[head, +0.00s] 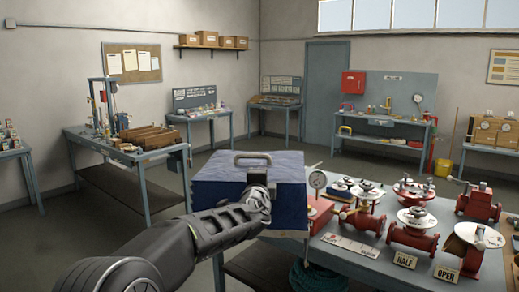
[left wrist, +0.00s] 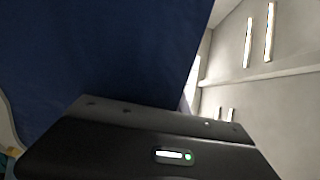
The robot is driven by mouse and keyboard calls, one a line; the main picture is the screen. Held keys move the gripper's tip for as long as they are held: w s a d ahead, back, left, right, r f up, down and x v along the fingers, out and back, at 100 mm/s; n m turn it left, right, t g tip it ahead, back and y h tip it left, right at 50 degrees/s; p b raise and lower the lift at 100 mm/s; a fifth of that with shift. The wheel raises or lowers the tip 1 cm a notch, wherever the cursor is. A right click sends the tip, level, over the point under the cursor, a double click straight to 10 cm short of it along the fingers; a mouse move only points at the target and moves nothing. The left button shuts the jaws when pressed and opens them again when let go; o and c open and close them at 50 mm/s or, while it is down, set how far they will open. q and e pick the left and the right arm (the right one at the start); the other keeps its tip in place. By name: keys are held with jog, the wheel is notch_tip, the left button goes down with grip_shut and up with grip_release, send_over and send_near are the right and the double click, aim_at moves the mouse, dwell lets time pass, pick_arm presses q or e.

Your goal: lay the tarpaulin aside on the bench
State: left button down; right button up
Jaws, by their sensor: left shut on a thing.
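The dark blue tarpaulin (head: 285,183) shows in the head view as a box-like shape with a lighter top and a grey handle (head: 253,156). It is at the left end of the bench (head: 440,222); I cannot tell whether it rests there or is held clear. My left gripper (head: 258,176) is shut on the tarpaulin from its near side, and my arm hides part of its front. In the left wrist view, the tarpaulin (left wrist: 90,55) is a large dark blue surface filling the upper left. Its underside is hidden. My right gripper is not in view.
Several red valves (head: 413,232) with round plates crowd the bench to the right. Coiled green rope (head: 315,278) lies below. Another bench (head: 120,145) stands at left.

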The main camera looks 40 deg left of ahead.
pick_arm(q)
jog(key=s+d+f+n+g+y+b, duration=0.1)
jog(key=d+f+y, duration=0.1)
jog(key=d+f, duration=0.9)
jog(key=s+d+f+n+g+y+b, duration=0.1)
jog(key=d+f, duration=0.7)
jog(key=f, duration=0.5)
jog(key=s+d+f+m+t+h, duration=0.1)
jog(key=s+d+h, duration=0.1)
jog(key=d, duration=0.7)
jog(key=s+d+f+m+t+h+b, duration=0.1)
jog(key=s+d+f+m+h, duration=0.1)
jog(key=s+d, duration=0.3)
jog(key=s+d+f+m+t+h+b, duration=0.1)
jog(key=s+d+f+m+t+h, duration=0.1)
jog(key=d, duration=1.1)
jog(key=shift+s+d+h, duration=0.15)
jog(key=shift+s+h, duration=0.55)
jog(key=shift+s, duration=0.5)
